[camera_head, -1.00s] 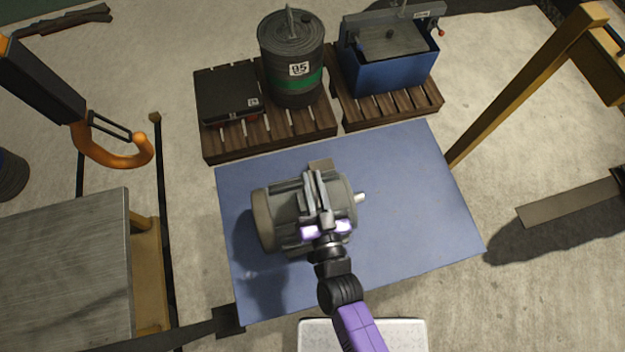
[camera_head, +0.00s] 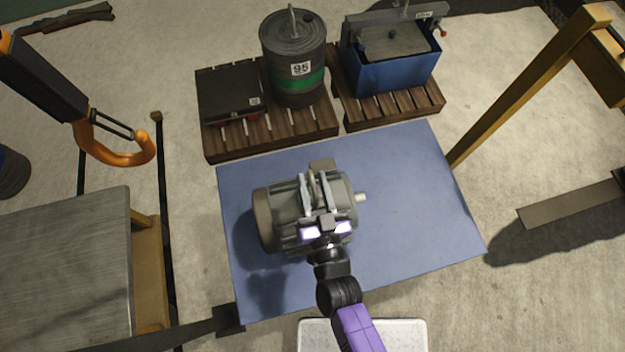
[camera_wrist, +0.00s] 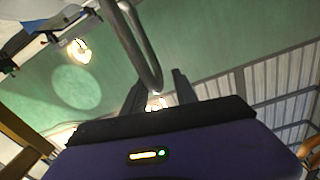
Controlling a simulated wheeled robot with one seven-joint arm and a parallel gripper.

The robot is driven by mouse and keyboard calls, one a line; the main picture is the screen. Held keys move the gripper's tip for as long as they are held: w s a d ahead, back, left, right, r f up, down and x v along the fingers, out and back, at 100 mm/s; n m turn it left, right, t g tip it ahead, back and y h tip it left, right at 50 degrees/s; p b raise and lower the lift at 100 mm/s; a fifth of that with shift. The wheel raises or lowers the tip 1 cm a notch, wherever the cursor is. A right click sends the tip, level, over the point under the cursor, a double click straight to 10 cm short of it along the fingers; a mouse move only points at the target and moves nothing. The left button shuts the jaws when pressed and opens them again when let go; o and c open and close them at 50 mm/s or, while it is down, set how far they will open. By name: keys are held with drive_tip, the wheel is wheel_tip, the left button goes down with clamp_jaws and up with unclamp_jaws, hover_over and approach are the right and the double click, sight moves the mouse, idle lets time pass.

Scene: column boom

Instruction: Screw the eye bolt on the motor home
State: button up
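The grey motor (camera_head: 263,222) lies on its side on the blue mat (camera_head: 420,200), its short shaft pointing right. My gripper (camera_head: 316,180) is over the top of the motor, its two fingers spread apart. A grey metal piece, probably the eye bolt (camera_head: 316,187), shows between the fingers; its seat in the motor is hidden. In the wrist view a bent metal loop (camera_wrist: 145,50), likely the eye of the bolt, stands between and beyond the open fingertips (camera_wrist: 158,82). I cannot tell whether a finger touches it.
Pallets behind the mat carry a dark flat box (camera_head: 228,95), a drum (camera_head: 295,90) and a blue bin (camera_head: 392,75). A yellow post (camera_head: 520,90) stands right. The mat's right side is clear.

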drive_tip(key=b+v, duration=0.1)
drive_tip(key=v, duration=0.6)
drive_tip(key=shift+s, duration=0.3)
drive_tip(key=shift+f, duration=0.1)
